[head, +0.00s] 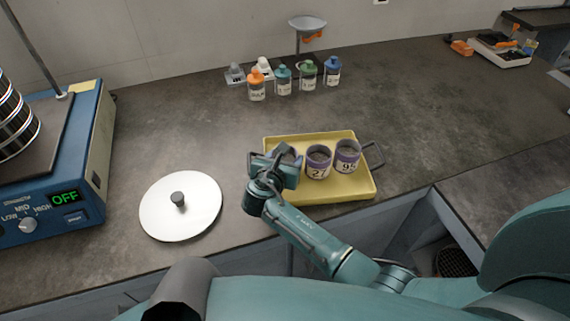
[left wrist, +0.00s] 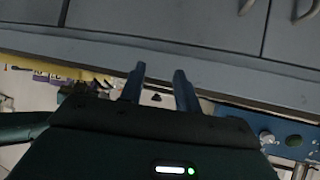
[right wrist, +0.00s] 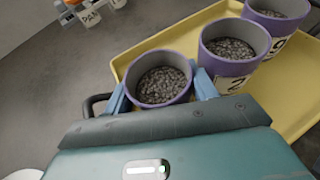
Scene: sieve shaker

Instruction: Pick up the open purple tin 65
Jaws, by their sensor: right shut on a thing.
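Three open purple tins of dark grey granules stand in a row on the yellow tray (head: 330,195). The leftmost purple tin (right wrist: 160,80) is between the fingers of my right gripper (right wrist: 165,92), which is shut on it at the tray's left end. Its number is hidden from view, and the gripper mostly covers it in the head view. The middle tin (head: 318,162) has a label that seems to start with 2. The right tin (head: 347,157) seems to read 95. My left gripper (left wrist: 158,85) is open and empty, facing the bench's front edge.
A white round lid with a dark knob (head: 180,203) lies left of the tray. The blue sieve shaker (head: 85,165), showing OFF, stands at far left.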

